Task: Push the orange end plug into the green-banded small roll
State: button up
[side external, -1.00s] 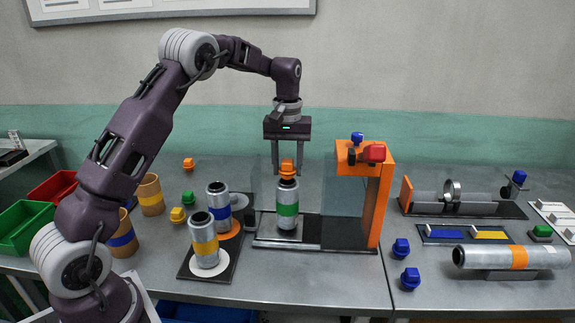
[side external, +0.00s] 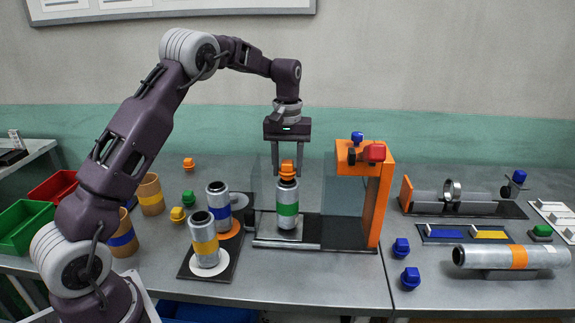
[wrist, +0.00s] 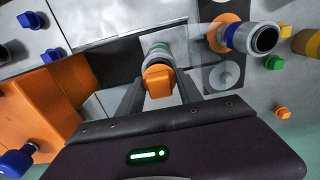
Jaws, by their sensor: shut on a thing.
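The green-banded small roll (side external: 288,208) stands upright on the dark base of the orange-framed station. The orange end plug (side external: 287,170) sits at the roll's top opening, in line with it. My gripper (side external: 287,176) points straight down from above with its fingers on either side of the plug, shut on it. In the wrist view the plug (wrist: 159,80) lies between the two fingers, over the roll's end (wrist: 158,54). How deep the plug is inside the roll cannot be told.
The orange frame (side external: 374,200) with a red knob stands close on the right, with a clear panel. Yellow-banded (side external: 205,243) and blue-banded (side external: 218,205) rolls stand on the left. Loose plugs lie around, including two blue ones (side external: 401,248) at right front.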

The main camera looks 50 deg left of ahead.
aim_at(287, 161)
jog(key=shift+f, duration=0.65)
jog(key=o, duration=1.4)
notch_tip(287, 161, up, 7)
jog(key=shift+r, duration=0.1)
